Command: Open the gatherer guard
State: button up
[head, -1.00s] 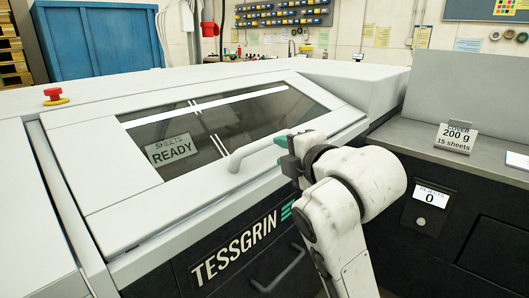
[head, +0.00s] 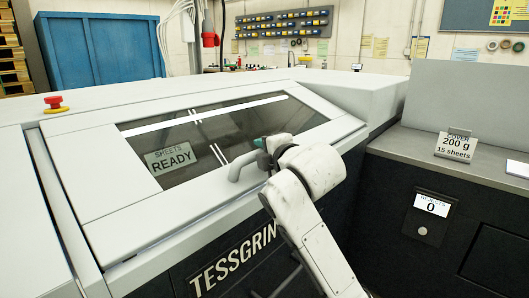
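The gatherer guard (head: 100,158) is a pale grey lid with a dark tinted window on the sloping top of the machine. It lies down flush in its frame. Its grey bar handle (head: 236,169) runs along the lower front edge of the window. My gripper (head: 261,152) is at the handle's right part and overlaps it in the picture. My wrist hides that end of the handle, so I cannot tell whether the fingers touch or grip it.
A red emergency stop (head: 54,103) sits at the left on the machine top. A READY sign (head: 170,158) shows at the window. At the right is a grey counter (head: 399,136) with a cover sign (head: 457,145). A REJECTS display (head: 431,205) is below it.

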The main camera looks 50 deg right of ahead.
jog(key=shift+c, duration=0.5)
grip_shut()
jog(key=shift+r, duration=0.1)
